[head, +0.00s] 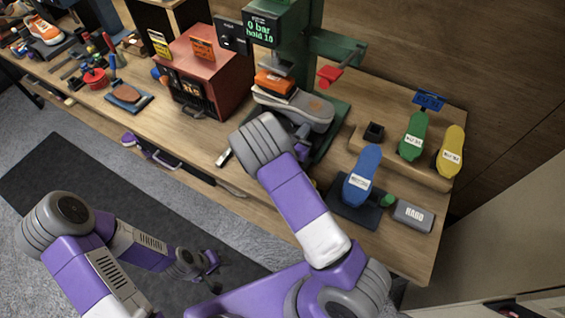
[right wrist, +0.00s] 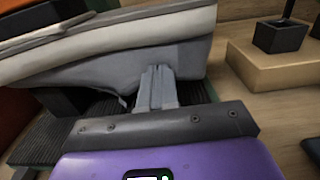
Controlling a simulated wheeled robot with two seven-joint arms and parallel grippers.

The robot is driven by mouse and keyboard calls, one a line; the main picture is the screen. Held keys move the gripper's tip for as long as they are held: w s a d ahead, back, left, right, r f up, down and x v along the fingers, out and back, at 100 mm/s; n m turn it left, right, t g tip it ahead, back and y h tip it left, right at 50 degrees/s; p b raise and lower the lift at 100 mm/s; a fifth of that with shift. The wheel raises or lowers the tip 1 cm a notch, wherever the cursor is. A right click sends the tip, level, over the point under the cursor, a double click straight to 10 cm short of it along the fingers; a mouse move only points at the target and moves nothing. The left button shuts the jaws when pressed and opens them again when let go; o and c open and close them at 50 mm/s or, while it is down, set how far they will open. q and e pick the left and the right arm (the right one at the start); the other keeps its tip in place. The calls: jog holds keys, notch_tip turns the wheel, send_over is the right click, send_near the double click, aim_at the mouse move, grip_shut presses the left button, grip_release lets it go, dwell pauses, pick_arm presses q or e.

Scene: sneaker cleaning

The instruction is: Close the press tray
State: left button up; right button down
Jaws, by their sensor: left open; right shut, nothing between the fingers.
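The green press (head: 288,45) stands at the back, with a lit display (head: 262,29) and a red lever (head: 330,75). Its tray (head: 335,135) has a green edge under a grey block shaped like a shoe (head: 310,110), with an orange-and-white piece on top. The right wrist view shows the dark ridged tray (right wrist: 45,140) below the grey block (right wrist: 120,62). My right gripper (right wrist: 157,85) is shut and empty, with its tips close in front of the block; I cannot tell whether they touch. My left gripper (head: 208,262) is open and empty, low over the floor.
A red oven-like box (head: 207,70) stands left of the press. Blue (head: 362,172), green (head: 412,138) and yellow (head: 450,150) sole shapes stand at the right, with a grey block (head: 413,215) near the edge. A black cup (right wrist: 282,34) stands on a wooden step.

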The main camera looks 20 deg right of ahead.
jog(key=shift+w+d, duration=0.4)
jog(key=shift+d, duration=0.15)
jog(key=shift+r, duration=0.1)
jog(key=shift+d+r, duration=0.1)
jog(key=shift+r, duration=0.05)
jog(key=shift+s+a, duration=0.1)
jog(key=shift+a, duration=0.3)
jog(key=v, duration=0.9)
jog(key=p+v, duration=0.1)
jog(key=v, duration=0.3)
jog(key=shift+s+a+f, duration=0.2)
jog(key=shift+s+f, duration=0.05)
jog(key=shift+s, duration=0.05)
jog(key=x, duration=1.3)
jog(key=shift+b, duration=0.4)
jog(key=shift+w+d, duration=0.35)
